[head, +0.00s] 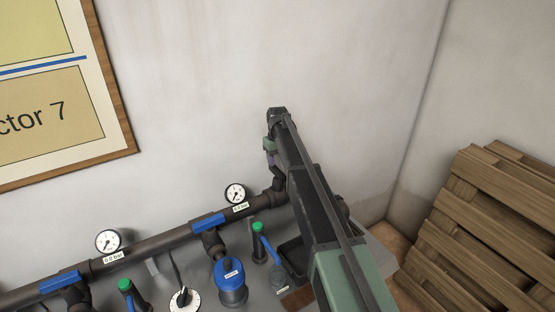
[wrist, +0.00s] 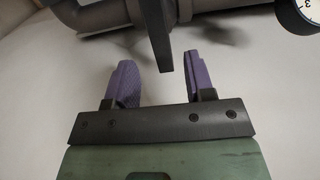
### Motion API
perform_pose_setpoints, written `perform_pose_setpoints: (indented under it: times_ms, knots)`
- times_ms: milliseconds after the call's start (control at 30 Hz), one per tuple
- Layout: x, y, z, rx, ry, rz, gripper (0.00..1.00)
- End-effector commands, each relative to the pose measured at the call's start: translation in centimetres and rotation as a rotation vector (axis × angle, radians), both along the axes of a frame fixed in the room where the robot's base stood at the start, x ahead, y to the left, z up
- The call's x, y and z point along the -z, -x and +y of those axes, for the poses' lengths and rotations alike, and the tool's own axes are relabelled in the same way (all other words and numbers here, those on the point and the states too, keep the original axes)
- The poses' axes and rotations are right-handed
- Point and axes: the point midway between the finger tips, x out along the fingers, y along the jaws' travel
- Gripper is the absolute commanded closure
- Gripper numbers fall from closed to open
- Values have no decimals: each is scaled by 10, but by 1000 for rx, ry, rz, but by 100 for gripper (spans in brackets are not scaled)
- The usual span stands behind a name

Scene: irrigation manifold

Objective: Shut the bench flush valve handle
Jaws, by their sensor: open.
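My gripper (wrist: 159,72) is open in the wrist view, with its two purple fingers apart. A dark flat lever (wrist: 155,32) hangs from the pipe at the top, and its lower end shows between the fingertips. It looks like a valve handle; I cannot tell whether either finger touches it. In the head view my gripper (head: 269,155) is in front of the wall, above the pipe's right end. My arm hides part of the bench there, and I cannot pick out the flush valve handle in that view.
A dark pipe (head: 160,243) with blue handles (head: 208,222) runs along the wall. It carries gauges (head: 236,193). A blue filter (head: 230,283), green-capped parts (head: 257,228) and a black tray (head: 292,256) are on the bench. Wooden pallets (head: 490,225) lean at right.

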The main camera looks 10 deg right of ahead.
Motion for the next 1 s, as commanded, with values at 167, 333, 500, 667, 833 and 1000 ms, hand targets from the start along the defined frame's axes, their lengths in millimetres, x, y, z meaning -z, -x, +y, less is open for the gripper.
perform_pose_setpoints:
  times_ms: [167, 333, 500, 667, 833, 1000]
  knots:
    - [-50, 0, 0, 0, 0, 0, 51]
    - [-54, 0, 0, 0, 0, 0, 51]
    - [-52, 0, 0, 0, 0, 0, 51]
    - [-59, 0, 0, 0, 0, 0, 51]
    - [-78, 0, 0, 0, 0, 0, 51]
    - [-84, 0, 0, 0, 0, 0, 51]
